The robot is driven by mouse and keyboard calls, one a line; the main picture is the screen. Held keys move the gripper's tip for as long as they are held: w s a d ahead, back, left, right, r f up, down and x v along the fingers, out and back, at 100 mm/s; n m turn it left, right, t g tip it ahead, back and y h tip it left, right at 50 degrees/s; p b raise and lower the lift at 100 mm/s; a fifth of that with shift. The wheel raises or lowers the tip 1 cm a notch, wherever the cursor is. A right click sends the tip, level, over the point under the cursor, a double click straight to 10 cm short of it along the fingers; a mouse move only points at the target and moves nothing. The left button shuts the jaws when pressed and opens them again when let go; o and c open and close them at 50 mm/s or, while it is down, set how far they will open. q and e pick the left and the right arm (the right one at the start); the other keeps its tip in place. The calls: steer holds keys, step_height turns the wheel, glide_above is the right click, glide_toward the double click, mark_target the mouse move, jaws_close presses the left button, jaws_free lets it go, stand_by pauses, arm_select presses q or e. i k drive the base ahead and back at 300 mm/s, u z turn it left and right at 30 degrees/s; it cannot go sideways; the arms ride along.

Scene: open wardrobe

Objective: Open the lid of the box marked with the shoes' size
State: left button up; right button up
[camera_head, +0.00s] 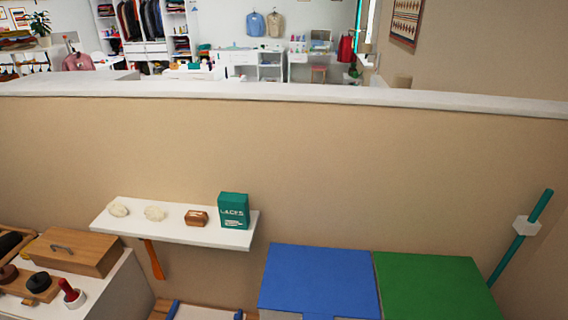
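A box with a blue top (320,281) and a box with a green top (436,287) stand side by side at the bottom, right of the middle. Both tops look flat and closed, and their lower parts are cut off by the picture's edge. I cannot see a size mark on either one. No shoes can be made out. Neither of my grippers is in view.
A white shelf (180,231) on the beige wall (330,180) holds a teal "LACES" box (233,211), a brown block and two pale lumps. A wooden box (73,252) sits at left. A teal rod (519,240) with a white block leans at right.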

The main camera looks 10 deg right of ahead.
mark_target(314, 282)
steer(key=z, duration=0.5)
steer(key=k, duration=0.9)
steer(key=z, duration=0.65)
